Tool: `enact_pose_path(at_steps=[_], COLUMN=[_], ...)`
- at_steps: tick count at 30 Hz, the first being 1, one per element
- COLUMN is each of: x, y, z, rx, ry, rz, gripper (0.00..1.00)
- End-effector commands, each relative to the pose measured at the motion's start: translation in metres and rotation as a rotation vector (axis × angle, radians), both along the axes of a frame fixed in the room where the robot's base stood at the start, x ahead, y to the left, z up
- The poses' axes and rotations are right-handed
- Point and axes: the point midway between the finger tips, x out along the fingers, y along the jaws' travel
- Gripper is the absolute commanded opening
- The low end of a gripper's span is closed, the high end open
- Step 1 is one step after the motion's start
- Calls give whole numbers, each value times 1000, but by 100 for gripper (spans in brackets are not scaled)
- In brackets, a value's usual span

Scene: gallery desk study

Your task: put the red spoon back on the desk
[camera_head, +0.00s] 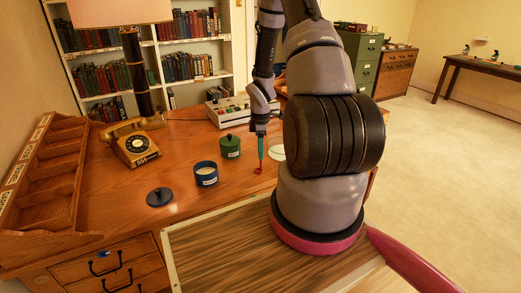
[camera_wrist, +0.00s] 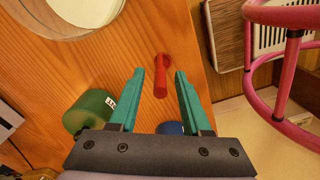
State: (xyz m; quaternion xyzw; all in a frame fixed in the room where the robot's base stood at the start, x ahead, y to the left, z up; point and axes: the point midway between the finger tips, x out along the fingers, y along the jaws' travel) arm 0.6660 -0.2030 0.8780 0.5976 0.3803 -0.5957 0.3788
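The red spoon (camera_head: 258,170) shows on the desk (camera_head: 110,180), just below my gripper (camera_head: 261,155). In the wrist view the red spoon (camera_wrist: 160,78) appears in the gap between the two teal fingers of my gripper (camera_wrist: 161,74). The fingers stand apart, with visible space on both sides of the spoon, so my gripper is open. I cannot tell whether the spoon touches the desk along its whole length.
A green lidded canister (camera_head: 230,150) and an open blue jar (camera_head: 206,181) stand left of my gripper. A dark blue lid (camera_head: 160,197) lies nearby. A pale round dish (camera_head: 277,152) is partly hidden by my arm. A yellow telephone (camera_head: 136,148) and wooden rack (camera_head: 45,185) are farther left.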

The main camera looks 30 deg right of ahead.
Motion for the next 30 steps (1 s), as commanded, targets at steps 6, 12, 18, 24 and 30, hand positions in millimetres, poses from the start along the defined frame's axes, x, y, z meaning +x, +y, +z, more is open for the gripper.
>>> enact_pose_path(at_steps=[6, 12, 18, 24, 30], x=[0, 1, 1, 0, 0], y=[0, -1, -1, -1, 0], z=[5, 37, 81, 112, 123], rx=[0, -1, -1, 0, 0], ry=[-2, -5, -5, -3, -1], rz=[0, -1, -2, -1, 1], gripper=[48, 48, 48, 48, 48])
